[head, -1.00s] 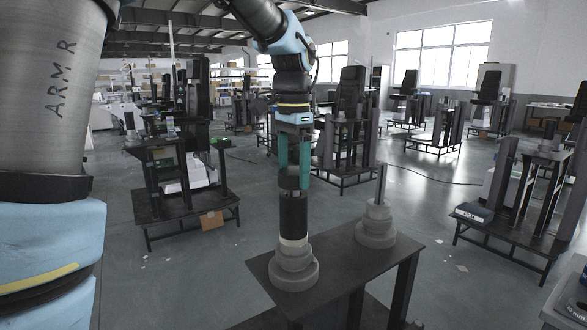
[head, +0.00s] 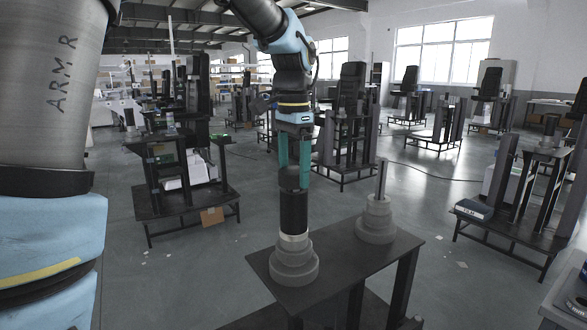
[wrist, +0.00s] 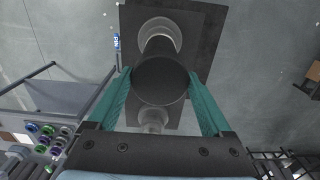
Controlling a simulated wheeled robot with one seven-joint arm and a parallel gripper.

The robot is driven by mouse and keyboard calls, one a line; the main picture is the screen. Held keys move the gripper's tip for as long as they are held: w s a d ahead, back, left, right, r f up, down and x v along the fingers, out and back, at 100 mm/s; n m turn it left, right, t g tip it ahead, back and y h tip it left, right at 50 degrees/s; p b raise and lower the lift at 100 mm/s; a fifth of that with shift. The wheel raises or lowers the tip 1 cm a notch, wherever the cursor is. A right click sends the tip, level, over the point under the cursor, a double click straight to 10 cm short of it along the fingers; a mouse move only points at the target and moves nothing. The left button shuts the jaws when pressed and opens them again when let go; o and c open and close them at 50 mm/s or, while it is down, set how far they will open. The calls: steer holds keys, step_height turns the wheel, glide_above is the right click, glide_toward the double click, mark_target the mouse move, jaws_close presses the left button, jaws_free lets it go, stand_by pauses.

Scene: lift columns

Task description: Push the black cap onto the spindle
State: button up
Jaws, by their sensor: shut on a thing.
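The black cap (head: 293,178) is a short dark cylinder between the teal fingers of my gripper (head: 294,172), which is shut on it. In the wrist view the cap (wrist: 161,80) shows as a round dark disc between the fingertips. Directly below it is a black sleeve (head: 293,212), upright on a grey stepped base (head: 294,268). The cap looks in line with the sleeve and at its top; I cannot tell whether they touch. Any spindle under the cap is hidden.
A second grey stepped base (head: 376,226) with a bare thin upright rod (head: 382,181) stands to the right on the same dark table (head: 335,268). A dark workstation frame (head: 185,200) stands behind left, another at far right. Open floor lies between.

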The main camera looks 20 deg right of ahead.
steer(key=shift+f, duration=0.7)
stand_by(2.0)
steer(key=o, duration=1.2)
steer(key=shift+r+p, duration=0.3)
steer(key=shift+p, duration=0.1)
steer(key=shift+r+p, duration=0.65)
steer(key=shift+r, duration=0.1)
steer(key=shift+r, duration=0.15)
steer(key=shift+r+p, duration=2.35)
steer(key=shift+r, duration=0.15)
steer(key=shift+f, duration=0.1)
